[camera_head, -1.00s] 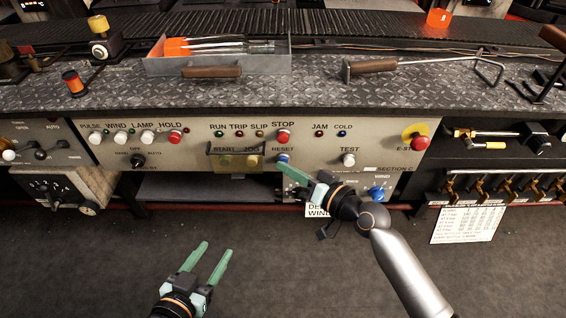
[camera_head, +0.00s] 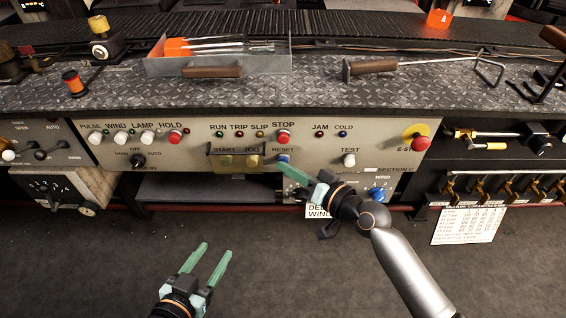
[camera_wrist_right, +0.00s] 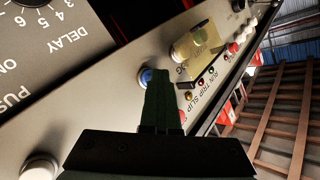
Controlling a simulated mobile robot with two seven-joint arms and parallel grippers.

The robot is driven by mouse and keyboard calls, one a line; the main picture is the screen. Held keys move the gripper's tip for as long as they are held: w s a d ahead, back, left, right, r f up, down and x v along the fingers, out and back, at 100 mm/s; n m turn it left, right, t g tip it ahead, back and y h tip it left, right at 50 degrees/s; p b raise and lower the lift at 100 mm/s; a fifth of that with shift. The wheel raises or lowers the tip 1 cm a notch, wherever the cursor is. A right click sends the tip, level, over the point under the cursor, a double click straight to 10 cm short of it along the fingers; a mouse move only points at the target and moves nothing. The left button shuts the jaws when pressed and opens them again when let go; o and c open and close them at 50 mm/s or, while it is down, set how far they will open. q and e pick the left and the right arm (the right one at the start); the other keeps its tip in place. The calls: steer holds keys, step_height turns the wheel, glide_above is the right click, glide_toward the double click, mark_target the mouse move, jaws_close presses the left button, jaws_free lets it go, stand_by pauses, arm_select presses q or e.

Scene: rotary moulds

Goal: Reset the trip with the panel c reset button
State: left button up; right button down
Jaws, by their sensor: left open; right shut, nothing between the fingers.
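The panel c reset button is a blue cap (camera_head: 284,159) under the RESET label, below the red STOP button (camera_head: 283,138). My right gripper (camera_head: 283,167) is shut and empty, its fingertips at the lower edge of the blue cap. In the right wrist view the blue cap (camera_wrist_right: 145,75) shows just past the tips of the shut fingers (camera_wrist_right: 158,84), partly hidden by them; I cannot tell whether they touch. The TRIP lamp (camera_head: 240,134) looks dark red. My left gripper (camera_head: 208,254) is open and empty, low over the floor.
A guard covers the START and JOG buttons (camera_head: 237,160) left of reset. The white TEST button (camera_head: 348,160) and red E-stop (camera_head: 420,143) are to the right. A lower panel with a blue WIND knob (camera_head: 377,194) sits beneath. The floor (camera_head: 100,260) is clear.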

arm_select(q)
steer(key=shift+r+p, duration=1.25)
arm_select(e)
steer(key=shift+s+d, duration=0.15)
steer(key=shift+s, duration=2.8)
arm_select(q)
steer(key=s+f+n+g, duration=0.1)
steer(key=s+f+g, duration=0.4)
steer(key=f, duration=0.5)
arm_select(e)
steer(key=s+d+f+g+h, duration=0.3)
steer(key=s+d+f+h, duration=0.6)
steer(key=s+d+f, duration=0.6)
arm_select(q)
step_height(320, 180, up, 14)
steer(key=s+a+t+y+p, duration=0.1)
steer(key=s+a+p, duration=0.1)
steer(key=p, duration=1.6)
steer(key=shift+n+p, duration=0.3)
steer(key=shift+p, duration=0.1)
arm_select(e)
step_height(320, 180, up, 14)
steer(key=s, duration=0.3)
steer(key=shift+d+f+t, duration=0.25)
steer(key=shift+t, duration=0.15)
arm_select(q)
steer(key=shift+r, duration=0.1)
